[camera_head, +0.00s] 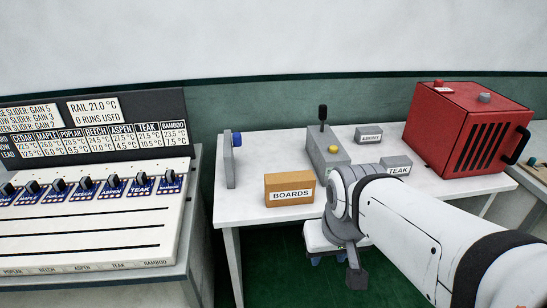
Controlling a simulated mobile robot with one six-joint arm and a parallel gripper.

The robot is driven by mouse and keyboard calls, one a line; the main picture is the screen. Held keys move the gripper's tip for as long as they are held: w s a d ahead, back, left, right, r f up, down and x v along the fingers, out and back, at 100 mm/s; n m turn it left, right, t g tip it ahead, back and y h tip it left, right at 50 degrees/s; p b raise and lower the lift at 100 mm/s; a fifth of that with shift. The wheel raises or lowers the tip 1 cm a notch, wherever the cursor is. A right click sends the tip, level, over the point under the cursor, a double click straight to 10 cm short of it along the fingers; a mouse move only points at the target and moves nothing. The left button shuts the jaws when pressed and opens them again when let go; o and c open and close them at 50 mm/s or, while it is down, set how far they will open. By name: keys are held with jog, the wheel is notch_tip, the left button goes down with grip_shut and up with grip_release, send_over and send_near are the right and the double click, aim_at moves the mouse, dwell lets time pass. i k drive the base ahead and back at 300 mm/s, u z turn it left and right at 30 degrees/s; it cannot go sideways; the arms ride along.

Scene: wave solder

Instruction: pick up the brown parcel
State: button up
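A brown box labelled "BOARDS" (290,189) stands upright near the front edge of the white table. It is the only brown parcel-like thing in view. My gripper (336,267) hangs at the end of my white arm, to the right of the box and lower in the picture, by the table's front edge. It is apart from the box. A dark finger-like part points down, but the arm's wrist partly covers the gripper, so its opening is unclear.
On the white table (250,207) stand a grey panel with a blue knob (229,160), a grey lever box (327,155), a "TEAK" block (398,169), another small labelled block (368,134) and a red vented machine (468,130). A slider console (90,225) is at left.

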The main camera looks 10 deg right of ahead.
aim_at(293, 187)
jog(key=z, duration=0.05)
jog(key=i, duration=0.9)
jog(key=u, duration=0.1)
